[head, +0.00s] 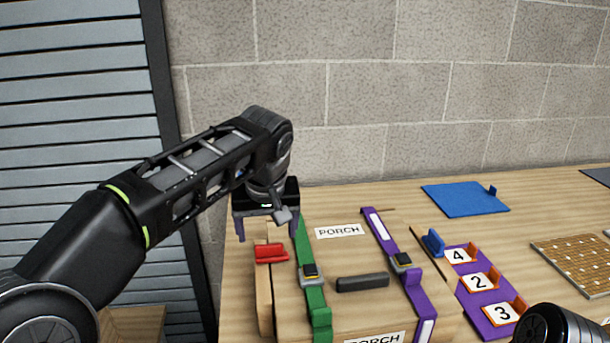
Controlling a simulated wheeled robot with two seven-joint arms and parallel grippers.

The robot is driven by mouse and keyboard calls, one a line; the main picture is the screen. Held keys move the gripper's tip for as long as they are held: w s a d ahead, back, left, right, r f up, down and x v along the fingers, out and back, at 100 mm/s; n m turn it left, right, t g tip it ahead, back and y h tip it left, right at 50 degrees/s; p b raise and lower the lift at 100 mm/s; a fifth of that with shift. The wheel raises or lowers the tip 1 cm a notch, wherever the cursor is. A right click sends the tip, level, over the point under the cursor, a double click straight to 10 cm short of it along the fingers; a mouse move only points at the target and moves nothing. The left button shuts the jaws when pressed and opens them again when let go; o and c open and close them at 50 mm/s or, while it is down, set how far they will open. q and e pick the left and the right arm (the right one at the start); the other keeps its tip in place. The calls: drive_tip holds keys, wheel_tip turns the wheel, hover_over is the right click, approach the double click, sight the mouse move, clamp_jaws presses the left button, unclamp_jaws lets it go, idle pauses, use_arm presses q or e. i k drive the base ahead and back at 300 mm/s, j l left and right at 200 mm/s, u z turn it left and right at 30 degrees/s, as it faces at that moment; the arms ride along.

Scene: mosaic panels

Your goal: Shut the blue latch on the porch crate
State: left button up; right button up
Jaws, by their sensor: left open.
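The wooden porch crate (350,255) stands on the table, with PORCH labels on its top and front. The blue latch (433,243) is at the crate's right edge, tilted up; I cannot tell whether it is fastened. A red latch (271,253) is at the left edge. My left gripper (267,233) is open, fingers pointing down, over the back left of the crate behind the red latch. It is well left of the blue latch and holds nothing visible. My right gripper is out of view; only a dark part of my right arm shows at the bottom right.
A green strap (311,278) and a purple strap (385,235) with buckles cross the crate, with a black handle (362,282) between them. A purple numbered panel (467,290) lies right of it. A blue board (465,199) and a tan grid panel (572,262) lie farther right.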

sight(433, 241)
drive_tip(key=k, duration=0.95)
